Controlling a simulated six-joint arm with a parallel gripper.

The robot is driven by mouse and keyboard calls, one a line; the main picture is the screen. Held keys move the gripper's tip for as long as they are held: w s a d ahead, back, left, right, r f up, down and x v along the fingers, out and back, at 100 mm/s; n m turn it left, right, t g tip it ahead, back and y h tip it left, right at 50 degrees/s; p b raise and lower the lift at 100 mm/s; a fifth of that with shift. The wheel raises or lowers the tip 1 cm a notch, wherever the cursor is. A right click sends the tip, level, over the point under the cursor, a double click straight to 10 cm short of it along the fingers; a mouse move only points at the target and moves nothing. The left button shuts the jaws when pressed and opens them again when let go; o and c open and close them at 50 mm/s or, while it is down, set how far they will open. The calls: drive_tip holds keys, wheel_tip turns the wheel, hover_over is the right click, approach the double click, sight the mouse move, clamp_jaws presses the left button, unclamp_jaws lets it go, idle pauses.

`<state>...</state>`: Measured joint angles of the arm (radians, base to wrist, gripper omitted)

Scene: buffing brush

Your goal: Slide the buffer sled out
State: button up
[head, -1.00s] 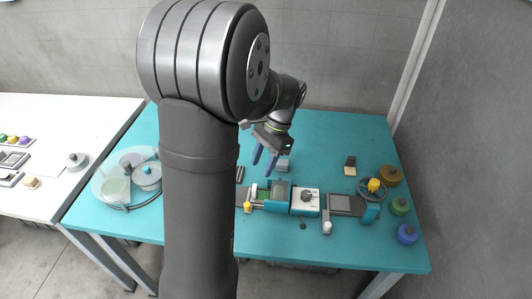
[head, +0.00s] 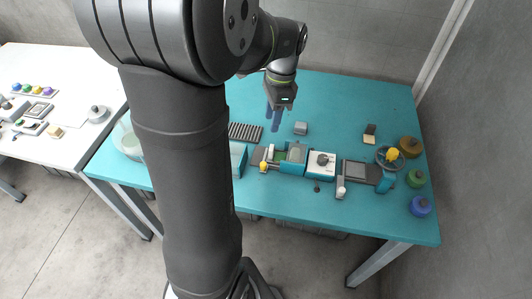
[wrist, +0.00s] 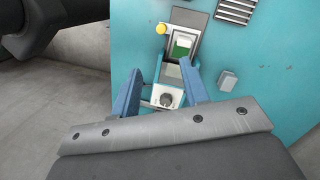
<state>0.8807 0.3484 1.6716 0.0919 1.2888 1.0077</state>
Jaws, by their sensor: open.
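The buffing machine lies along the near part of the teal table. It has a teal housing (head: 293,158) with a clear-looking window, a green pad (head: 280,155) at its left and a white block with a dark knob (head: 320,161). I cannot tell for sure which part is the buffer sled. My gripper (head: 273,119) points down, open and empty, above the table and behind the machine in the head view. Its blue fingers (wrist: 161,92) stand wide apart.
A yellow knob (head: 263,166) sits by the machine's left end. A handwheel (head: 390,156) and coloured discs (head: 416,179) stand at the right. A slotted dark rack (head: 245,132) and a small grey block (head: 300,128) lie behind. My arm hides the table's left part.

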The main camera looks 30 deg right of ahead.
sight(263, 164)
drive_tip(key=a+f+m, duration=0.1)
drive_tip(key=f, duration=0.4)
drive_tip(key=a+f+m+h, duration=0.1)
drive_tip(key=f, duration=0.5)
drive_tip(key=a+f+m+h, duration=0.1)
drive_tip(key=f, duration=0.4)
drive_tip(key=shift+s+a+f, duration=0.15)
drive_tip(key=shift+s+f, duration=0.05)
drive_tip(key=shift+f, duration=0.2)
clamp_jaws()
